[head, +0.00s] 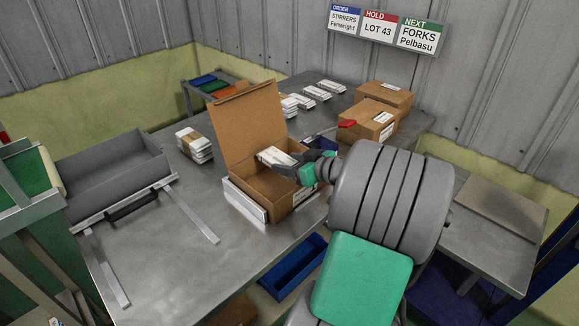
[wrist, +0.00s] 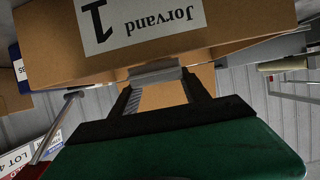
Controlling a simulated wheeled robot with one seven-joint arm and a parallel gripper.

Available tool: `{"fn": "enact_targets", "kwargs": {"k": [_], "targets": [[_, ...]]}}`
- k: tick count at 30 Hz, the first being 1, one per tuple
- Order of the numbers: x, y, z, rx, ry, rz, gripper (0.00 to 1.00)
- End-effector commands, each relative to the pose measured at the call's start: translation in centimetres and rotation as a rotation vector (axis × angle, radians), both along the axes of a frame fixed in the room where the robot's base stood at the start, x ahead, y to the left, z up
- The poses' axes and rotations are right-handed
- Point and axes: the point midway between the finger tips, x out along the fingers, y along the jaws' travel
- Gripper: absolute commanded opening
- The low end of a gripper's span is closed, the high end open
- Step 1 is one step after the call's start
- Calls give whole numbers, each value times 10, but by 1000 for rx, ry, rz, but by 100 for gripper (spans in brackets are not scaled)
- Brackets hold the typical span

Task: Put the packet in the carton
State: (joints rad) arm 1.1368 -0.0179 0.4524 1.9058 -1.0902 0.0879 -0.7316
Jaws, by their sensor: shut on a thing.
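The open brown carton (head: 278,197) stands on the steel table with its lid (head: 245,125) raised at the back. My gripper (head: 290,166) reaches over the carton's right side. It is shut on a white packet (head: 273,155), which is at the carton's opening, in front of the raised lid. Whether the packet touches the carton's floor is hidden. In the wrist view, the dark fingers (wrist: 158,82) hold a pale edge of the packet (wrist: 155,76). The carton's labelled wall (wrist: 205,22) fills the top of that view.
White packets (head: 195,145) are stacked left of the carton, and several more (head: 318,92) lie behind it. Two closed cartons (head: 372,122) stand at the back right. A grey tray (head: 112,172) is at the left. The table's front left is mostly clear. A blue bin (head: 292,268) sits below the front edge.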

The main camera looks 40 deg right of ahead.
Motion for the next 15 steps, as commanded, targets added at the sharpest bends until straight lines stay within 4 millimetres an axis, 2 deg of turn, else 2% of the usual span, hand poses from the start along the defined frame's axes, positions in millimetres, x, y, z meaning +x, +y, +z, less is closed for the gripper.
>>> {"fn": "enact_targets", "kwargs": {"k": [2,15], "targets": [[0,0,-10,2,0,0,14],[0,0,-17,-1,-1,0,14]]}}
